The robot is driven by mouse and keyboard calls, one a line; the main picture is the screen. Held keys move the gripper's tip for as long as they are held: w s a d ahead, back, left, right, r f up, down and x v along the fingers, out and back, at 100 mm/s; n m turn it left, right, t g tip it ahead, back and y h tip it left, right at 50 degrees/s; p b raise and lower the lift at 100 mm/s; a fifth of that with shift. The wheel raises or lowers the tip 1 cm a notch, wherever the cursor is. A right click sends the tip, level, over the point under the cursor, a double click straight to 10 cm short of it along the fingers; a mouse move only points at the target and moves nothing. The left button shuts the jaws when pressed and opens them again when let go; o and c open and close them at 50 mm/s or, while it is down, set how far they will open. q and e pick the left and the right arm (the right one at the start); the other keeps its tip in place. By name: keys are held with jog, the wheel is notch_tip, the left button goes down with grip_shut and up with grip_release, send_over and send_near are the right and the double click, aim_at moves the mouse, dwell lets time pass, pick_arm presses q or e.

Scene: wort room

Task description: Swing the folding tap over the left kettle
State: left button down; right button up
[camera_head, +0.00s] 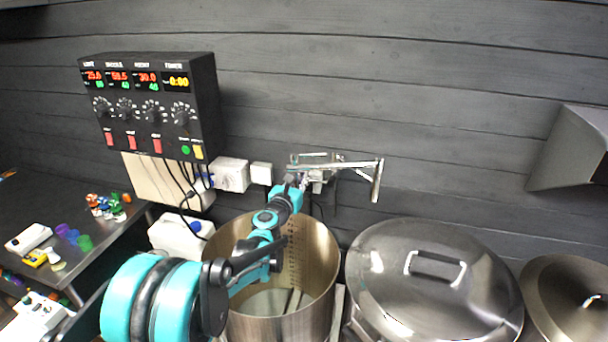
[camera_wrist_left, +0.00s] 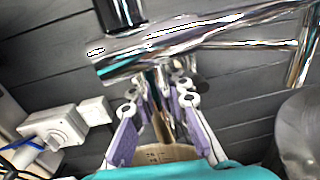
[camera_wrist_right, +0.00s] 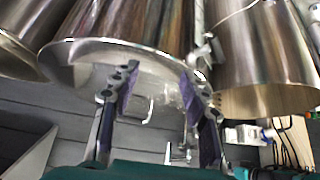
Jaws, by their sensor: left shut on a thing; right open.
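The chrome folding tap (camera_head: 345,163) is mounted on the dark wall behind the kettles. Its arm reaches right, and its down-turned spout (camera_head: 377,181) hangs in front of the wall, right of the left kettle (camera_head: 322,255). The left kettle is open and empty-looking. My left gripper (camera_head: 295,182) is up at the tap's left part, above that kettle's back rim. In the left wrist view its fingers (camera_wrist_left: 157,92) close on a part of the tap (camera_wrist_left: 160,55) under the pipe; the exact contact is partly hidden. My right gripper (camera_wrist_right: 158,85) is open and empty, seen only in its wrist view.
A lidded kettle (camera_head: 390,275) stands right of the open one, with another lidded pot (camera_head: 565,300) beyond. A control box (camera_head: 150,105) with cables hangs on the left wall above a side table (camera_head: 90,240) with small items. A grey hood (camera_head: 575,150) juts out at right.

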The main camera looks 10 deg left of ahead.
pick_arm(q)
jog(key=shift+a, duration=0.15)
jog(key=c, duration=1.8)
grip_release()
jog(key=shift+s, duration=0.1)
jog(key=o, duration=0.3)
jog(key=shift+a, duration=0.15)
jog(key=shift+s, duration=0.2)
jog(key=s+a, duration=0.1)
jog(key=s, duration=1)
jog(key=shift+s+a, duration=0.3)
